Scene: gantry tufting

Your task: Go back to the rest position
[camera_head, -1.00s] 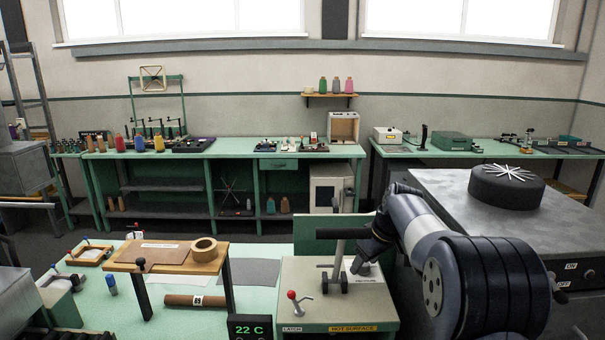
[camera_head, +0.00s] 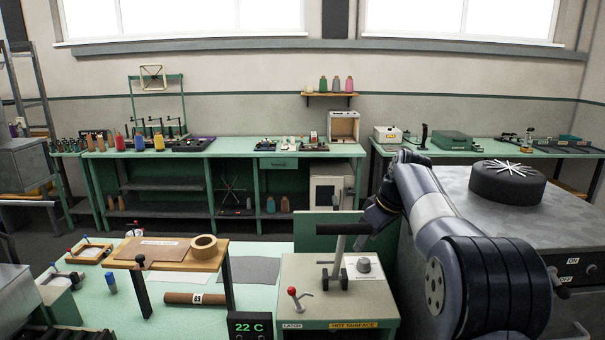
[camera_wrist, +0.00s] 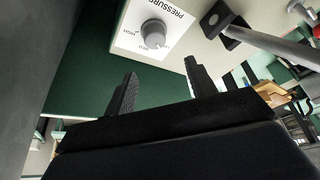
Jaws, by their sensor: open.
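My gripper (camera_wrist: 158,88) shows in the wrist view with its two dark fingers spread apart and nothing between them. In the head view my arm reaches from the lower right, and its end is near the press's upper right, apart from the press; the fingers are hard to make out there. The press (camera_head: 332,302) is a beige box with a grey lever frame, a red-tipped latch (camera_head: 293,293) and a round pressure knob (camera_head: 363,265). The knob (camera_wrist: 153,33) with its "PRESSURE" label also shows just beyond my fingers in the wrist view.
A small wooden stand (camera_head: 160,266) with a tape roll (camera_head: 203,246) stands left of the press. A grey cabinet (camera_head: 430,190) with a black round piece (camera_head: 507,182) is at right. A green panel (camera_head: 310,222) rises behind the press. Benches (camera_head: 240,150) line the wall.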

